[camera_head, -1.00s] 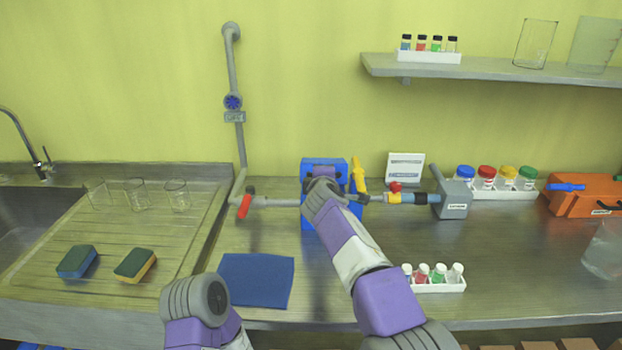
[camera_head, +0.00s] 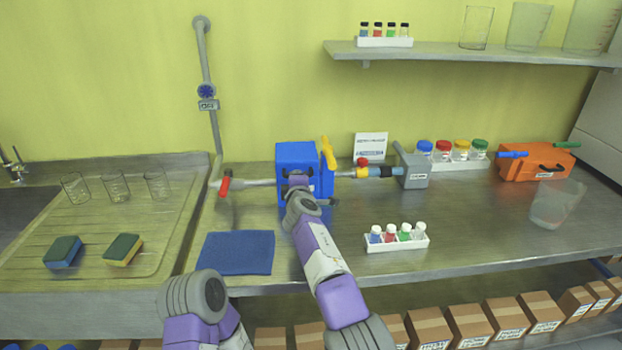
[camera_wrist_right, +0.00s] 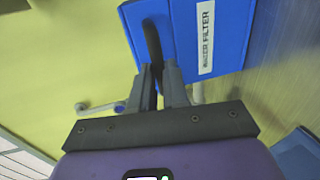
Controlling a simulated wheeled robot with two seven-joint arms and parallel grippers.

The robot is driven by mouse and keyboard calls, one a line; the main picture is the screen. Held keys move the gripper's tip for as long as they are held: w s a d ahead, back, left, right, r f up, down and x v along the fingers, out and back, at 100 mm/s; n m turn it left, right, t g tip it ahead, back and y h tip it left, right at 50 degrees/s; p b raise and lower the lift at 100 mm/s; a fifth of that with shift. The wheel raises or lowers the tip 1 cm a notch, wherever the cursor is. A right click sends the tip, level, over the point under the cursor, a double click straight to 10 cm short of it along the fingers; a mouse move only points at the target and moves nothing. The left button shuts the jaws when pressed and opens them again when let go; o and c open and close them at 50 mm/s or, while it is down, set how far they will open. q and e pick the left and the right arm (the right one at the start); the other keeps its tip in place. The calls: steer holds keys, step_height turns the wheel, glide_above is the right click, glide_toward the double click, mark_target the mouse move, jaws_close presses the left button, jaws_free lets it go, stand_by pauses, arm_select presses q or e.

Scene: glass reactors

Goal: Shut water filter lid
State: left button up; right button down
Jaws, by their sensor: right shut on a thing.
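The blue water filter (camera_head: 297,155) stands on the counter against the wall. Its blue side with a white WATER FILTER label (camera_wrist_right: 205,38) shows in the right wrist view. Next to it is a blue panel (camera_wrist_right: 145,18) with a dark handle (camera_wrist_right: 152,42). My right gripper (camera_wrist_right: 160,75) is shut on this handle. In the head view my right gripper (camera_head: 298,184) is at the filter's front and hides part of it. I cannot tell how far the lid stands open. My left arm is low in the head view, its gripper out of frame.
A yellow lever (camera_head: 328,152) is just right of the filter, and a red-handled valve (camera_head: 225,187) is left on the pipe. A blue cloth (camera_head: 236,253) lies front left. A white vial rack (camera_head: 397,243) stands front right.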

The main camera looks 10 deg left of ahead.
step_height(320, 180, down, 3)
steer(key=shift+f, duration=0.1)
stand_by(0.3)
steer(key=c, duration=1.1)
jaws_free()
steer(key=shift+s+d, duration=0.1)
steer(key=shift+r+b+v, duration=0.25)
steer(key=shift+b+v, duration=0.45)
steer(key=shift+v, duration=0.65)
steer(key=shift+r+b+v, duration=0.3)
steer(key=shift+b+v, duration=0.35)
steer(key=shift+v, duration=0.65)
steer(key=shift+r+b+v, duration=0.25)
steer(key=shift+b+v, duration=0.45)
steer(key=shift+v, duration=0.65)
